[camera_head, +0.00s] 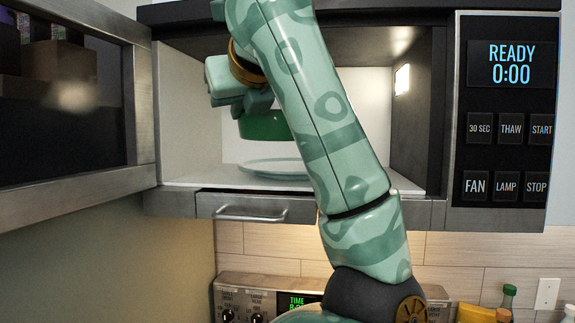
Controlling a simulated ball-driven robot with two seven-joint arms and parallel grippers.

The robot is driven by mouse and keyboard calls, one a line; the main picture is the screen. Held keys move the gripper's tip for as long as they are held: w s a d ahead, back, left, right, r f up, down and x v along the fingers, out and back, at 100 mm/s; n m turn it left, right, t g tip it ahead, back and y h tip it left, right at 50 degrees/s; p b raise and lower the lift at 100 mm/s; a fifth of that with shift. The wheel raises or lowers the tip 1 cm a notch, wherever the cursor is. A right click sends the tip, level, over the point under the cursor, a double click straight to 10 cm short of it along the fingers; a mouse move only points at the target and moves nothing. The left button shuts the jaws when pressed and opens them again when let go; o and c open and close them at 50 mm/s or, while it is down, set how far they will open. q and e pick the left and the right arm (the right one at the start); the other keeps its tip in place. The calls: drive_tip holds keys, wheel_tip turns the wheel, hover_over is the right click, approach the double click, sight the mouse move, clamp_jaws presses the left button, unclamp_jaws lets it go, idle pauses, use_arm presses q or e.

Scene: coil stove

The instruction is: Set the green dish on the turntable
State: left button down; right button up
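The green dish (265,126) is inside the open microwave, in the air above the turntable (272,168). Its right part is hidden behind my arm. A clear gap shows between dish and turntable. My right gripper is not in view.
The microwave door (143,110) stands open at the left. The control panel (510,110) on the right reads READY 0:00. My arm crosses the cavity opening. Below are a handle (250,213), a stove panel (258,303) and bottles (507,297) at the lower right.

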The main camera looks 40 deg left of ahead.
use_arm(q)
drive_tip(key=shift+w+a+r, duration=0.1)
drive_tip(key=shift+w+a, duration=0.15)
drive_tip(key=w+a, duration=0.1)
drive_tip(key=w+a+p, duration=0.1)
drive_tip(key=w, duration=0.1)
drive_tip(key=w+p, duration=0.1)
drive_tip(key=w, duration=0.1)
drive_tip(key=shift+w+a+r, duration=0.15)
drive_tip(key=shift+a+r, duration=0.1)
drive_tip(key=shift+a, duration=0.15)
drive_tip(key=w+a+p, duration=0.4)
drive_tip(key=w+a, duration=0.2)
drive_tip(key=w, duration=0.5)
wheel_tip(320, 180, down, 7)
drive_tip(key=shift+w+a+r+p, duration=0.1)
drive_tip(key=shift+w+p, duration=0.05)
drive_tip(key=shift+p, duration=0.3)
drive_tip(key=shift+w+a+f+p, duration=0.15)
drive_tip(key=shift+f+p, duration=0.05)
drive_tip(key=shift+p, duration=0.15)
drive_tip(key=shift+f, duration=0.15)
drive_tip(key=c, duration=1.6)
unclamp_jaws()
